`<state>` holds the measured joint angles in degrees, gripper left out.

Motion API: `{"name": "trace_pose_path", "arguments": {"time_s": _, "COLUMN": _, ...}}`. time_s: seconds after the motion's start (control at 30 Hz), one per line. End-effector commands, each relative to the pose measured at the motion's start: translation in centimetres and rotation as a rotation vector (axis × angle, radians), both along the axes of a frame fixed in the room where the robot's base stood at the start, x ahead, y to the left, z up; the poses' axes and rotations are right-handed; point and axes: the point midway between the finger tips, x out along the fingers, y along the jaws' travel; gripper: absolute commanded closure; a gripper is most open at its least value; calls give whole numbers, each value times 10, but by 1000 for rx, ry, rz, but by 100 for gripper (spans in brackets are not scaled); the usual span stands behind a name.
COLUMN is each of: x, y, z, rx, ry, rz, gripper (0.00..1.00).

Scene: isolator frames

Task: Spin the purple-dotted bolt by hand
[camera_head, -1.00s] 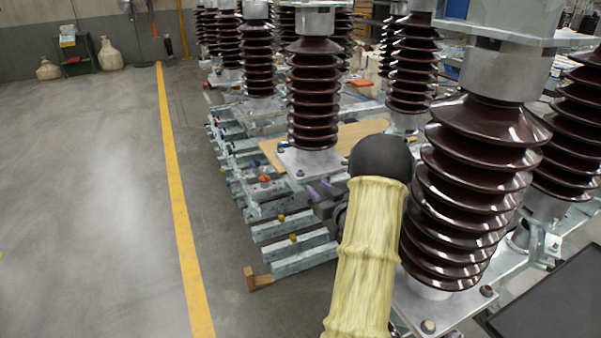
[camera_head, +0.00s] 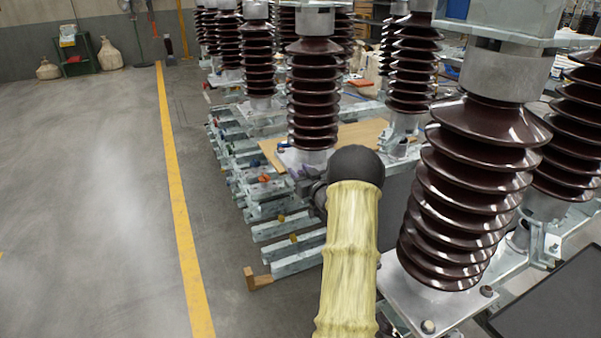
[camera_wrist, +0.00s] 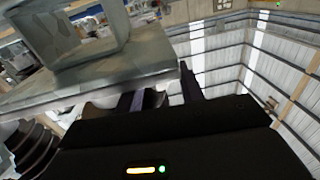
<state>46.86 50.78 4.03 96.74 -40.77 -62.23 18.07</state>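I cannot make out a purple dot on any bolt. Bolts show on the near insulator's base plate in the head view: one at the front corner (camera_head: 428,326) and one at the right corner (camera_head: 487,291). My gripper (camera_wrist: 157,95) shows in the wrist view with its two dark fingers apart and no bolt visible between them. The fingers are beside the edge of a grey metal plate (camera_wrist: 85,88). In the head view my yellow-sleeved arm reaches toward the middle insulator's base plate (camera_head: 290,158) and hides its front part and most of my gripper.
Brown ribbed insulators stand close on the right (camera_head: 465,190) and in the middle (camera_head: 313,95). Stacked metal rails (camera_head: 290,225) lie below the middle one. The floor left of the yellow line (camera_head: 180,210) is clear. A dark panel (camera_head: 560,300) is at lower right.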

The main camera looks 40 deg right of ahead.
Motion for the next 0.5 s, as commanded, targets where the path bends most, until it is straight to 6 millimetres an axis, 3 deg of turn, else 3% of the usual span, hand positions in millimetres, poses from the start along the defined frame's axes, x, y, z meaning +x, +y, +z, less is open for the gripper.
{"name": "trace_pose_path", "arguments": {"time_s": 0.07, "x": 0, "y": 0, "z": 0, "rx": 0, "ry": 0, "rz": 0, "gripper": 62}}
{"name": "trace_pose_path", "arguments": {"time_s": 0.27, "x": 0, "y": 0, "z": 0, "rx": -1, "ry": 0, "rz": 0, "gripper": 100}}
{"name": "trace_pose_path", "arguments": {"time_s": 0.5, "x": 0, "y": 0, "z": 0, "rx": -1, "ry": -1, "rz": -5, "gripper": 100}}
